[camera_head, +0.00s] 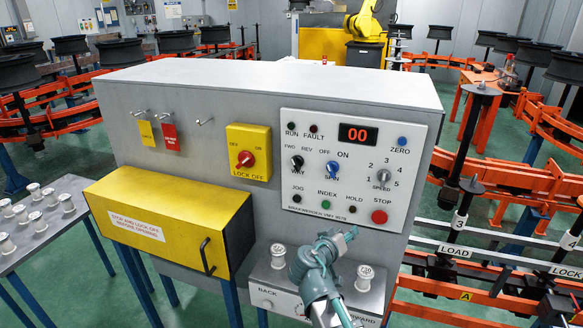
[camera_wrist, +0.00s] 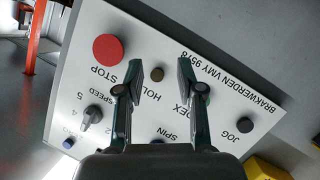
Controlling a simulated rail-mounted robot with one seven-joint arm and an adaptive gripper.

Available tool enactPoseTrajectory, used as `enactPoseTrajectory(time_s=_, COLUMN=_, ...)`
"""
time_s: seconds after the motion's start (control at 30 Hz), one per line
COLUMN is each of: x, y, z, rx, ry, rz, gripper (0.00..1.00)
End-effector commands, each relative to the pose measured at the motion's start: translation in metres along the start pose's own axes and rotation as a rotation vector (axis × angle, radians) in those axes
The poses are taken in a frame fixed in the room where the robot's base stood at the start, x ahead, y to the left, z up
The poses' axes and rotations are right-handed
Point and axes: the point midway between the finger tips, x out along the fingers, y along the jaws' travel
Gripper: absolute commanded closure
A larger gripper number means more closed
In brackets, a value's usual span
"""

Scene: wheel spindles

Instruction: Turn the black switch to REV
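The black switch (camera_head: 297,163) is on the white control panel (camera_head: 262,130), under the FWD and REV labels, left of the blue SPIN knob (camera_head: 333,169). Its handle seems to tilt up and left, toward FWD, but it is small. My gripper (camera_head: 342,238) is in front of the panel's lower edge, below and right of the switch. In the wrist view, my gripper (camera_wrist: 159,64) is open, with nothing between its fingers, facing the panel upside down. The black switch does not show there; my gripper body covers that part of the panel.
The red STOP button (camera_head: 379,217), black JOG button (camera_head: 297,198), green INDEX button (camera_head: 325,205) and grey SPEED knob (camera_head: 382,176) are close by. A yellow box (camera_head: 150,205) juts out at left. Below stands a ledge with white pedestal buttons (camera_head: 278,256).

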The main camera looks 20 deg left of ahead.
Motion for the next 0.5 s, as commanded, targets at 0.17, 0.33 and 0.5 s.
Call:
enactPoseTrajectory(time_s=0.17, x=-0.071, y=-0.043, z=-0.110, rx=0.040, ry=0.223, rz=-0.066, gripper=0.62)
enactPoseTrajectory(time_s=0.33, x=-0.124, y=-0.059, z=-0.167, rx=0.071, ry=0.348, rz=-0.106, gripper=0.62)
enactPoseTrajectory(time_s=0.5, x=-0.142, y=-0.063, z=-0.188, rx=0.084, ry=0.393, rz=-0.120, gripper=0.62)
